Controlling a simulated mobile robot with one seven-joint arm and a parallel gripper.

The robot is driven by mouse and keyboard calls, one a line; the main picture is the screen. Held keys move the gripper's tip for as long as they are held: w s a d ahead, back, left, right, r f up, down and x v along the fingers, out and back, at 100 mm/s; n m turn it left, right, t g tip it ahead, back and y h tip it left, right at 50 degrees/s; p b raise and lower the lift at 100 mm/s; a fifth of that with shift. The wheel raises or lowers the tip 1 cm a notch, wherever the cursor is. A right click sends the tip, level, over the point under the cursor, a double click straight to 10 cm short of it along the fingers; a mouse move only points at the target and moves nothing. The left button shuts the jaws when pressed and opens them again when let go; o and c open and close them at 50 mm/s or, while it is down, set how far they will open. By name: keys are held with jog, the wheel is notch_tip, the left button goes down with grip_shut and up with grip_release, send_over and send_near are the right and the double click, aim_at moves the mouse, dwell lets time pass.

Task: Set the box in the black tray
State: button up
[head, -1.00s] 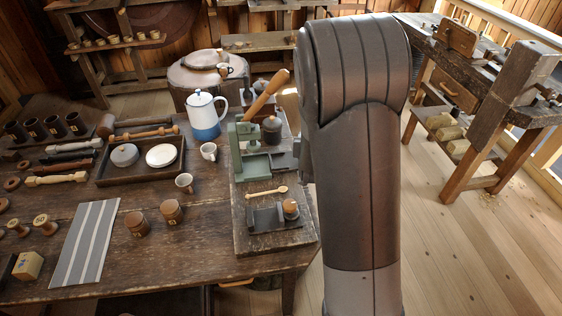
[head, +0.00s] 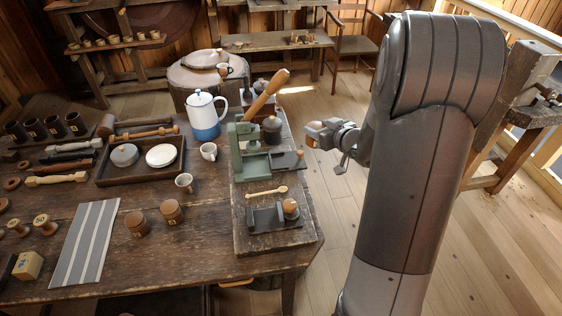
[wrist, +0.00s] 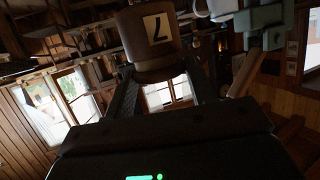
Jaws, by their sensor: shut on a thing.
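My gripper (head: 342,142) is shut on a brown wooden box (wrist: 150,42) with a pale label reading 7. In the head view the held box (head: 318,132) is small, in the air right of the table, clear of everything. A low black tray-like piece (head: 266,221) lies on the board at the table's right end, with a round-topped wooden piece (head: 291,208) at its right side. The gripper is above and to the right of it.
A green machine (head: 246,168) with a slanting wooden handle stands behind the black piece; a wooden spoon (head: 266,191) lies between.

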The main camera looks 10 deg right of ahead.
jog(key=shift+s, duration=0.3)
jog(key=shift+n+y, duration=0.3)
jog(key=shift+w+a+f, duration=0.95)
jog(key=shift+a+f, duration=0.7)
jog(key=shift+f, duration=0.2)
jog(key=shift+w+a+f, duration=1)
jog(key=shift+a+f, duration=0.6)
jog(key=shift+f, duration=0.25)
jog(key=shift+w+a+f, duration=0.95)
jog(key=shift+a+f, duration=0.7)
jog(key=shift+f, duration=0.2)
jog(key=o, duration=1.4)
jog(key=shift+f, duration=0.1)
jog(key=shift+c, duration=0.2)
